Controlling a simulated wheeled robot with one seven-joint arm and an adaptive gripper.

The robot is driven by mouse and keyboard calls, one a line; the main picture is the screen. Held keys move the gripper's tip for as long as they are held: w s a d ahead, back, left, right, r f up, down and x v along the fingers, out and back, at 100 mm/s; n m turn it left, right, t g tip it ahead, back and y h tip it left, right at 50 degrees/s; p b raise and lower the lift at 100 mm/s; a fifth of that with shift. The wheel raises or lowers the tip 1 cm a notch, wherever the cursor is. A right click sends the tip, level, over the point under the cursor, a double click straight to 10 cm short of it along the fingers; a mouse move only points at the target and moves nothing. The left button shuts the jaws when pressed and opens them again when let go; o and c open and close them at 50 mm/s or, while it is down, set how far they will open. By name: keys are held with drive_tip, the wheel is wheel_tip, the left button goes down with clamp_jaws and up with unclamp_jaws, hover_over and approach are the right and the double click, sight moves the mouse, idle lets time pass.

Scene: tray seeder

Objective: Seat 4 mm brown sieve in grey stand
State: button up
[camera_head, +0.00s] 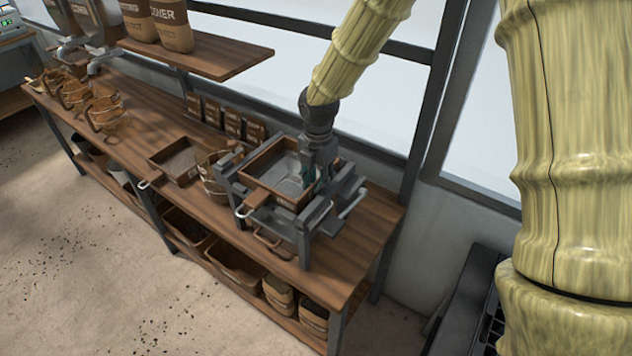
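A brown-framed square sieve (262,154) with a grey mesh is at the grey stand (303,236) on the bench. It looks slightly tilted, and I cannot tell whether it rests fully in the stand. My gripper (315,178) points down at the sieve's right wall, with teal fingertips close to the rim. The fingers partly hide that wall, so whether they are closed on it is unclear. A second brown-framed sieve (160,159) lies flat on the bench to the left. No mesh size can be read on either.
A wicker basket (211,178) stands between the flat sieve and the stand. Small brown bags (233,124) line the wall behind. Several baskets (105,112) sit farther left. A wooden shelf (212,57) with bags overhangs the bench (135,125). Bins and sacks fill the lower shelf.

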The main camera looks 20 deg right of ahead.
wheel_tip(320, 180, up, 11)
drive_tip(key=shift+r, duration=0.2)
